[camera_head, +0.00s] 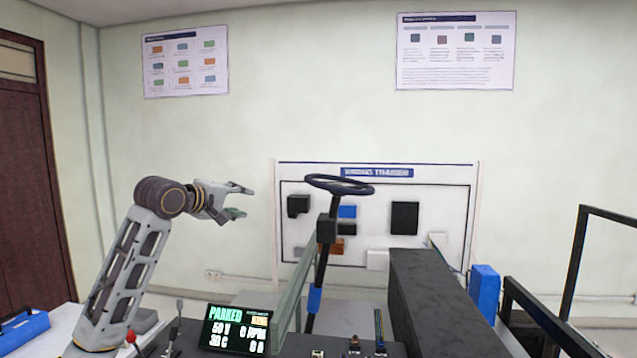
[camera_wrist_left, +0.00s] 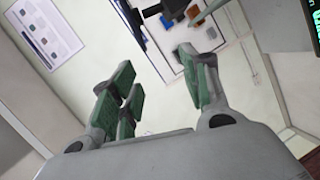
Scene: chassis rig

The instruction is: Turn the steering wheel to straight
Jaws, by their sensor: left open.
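The dark steering wheel (camera_head: 339,185) sits on top of a slanted black column (camera_head: 321,262) near the middle of the head view. The wheel is seen nearly edge-on, so its turn angle is hard to tell. My left gripper (camera_head: 246,200) is open and empty, to the left of the wheel and apart from it, at about its height. In the left wrist view the open fingers (camera_wrist_left: 160,82) have green pads with nothing between them. My right gripper is in neither view.
A display reading PARKED (camera_head: 238,330) stands below, beside a lever with a red knob (camera_head: 131,337). A large dark block (camera_head: 440,300) lies right of the column. A wiring trainer board (camera_head: 432,212) stands behind the wheel. A black frame (camera_head: 574,262) is at right.

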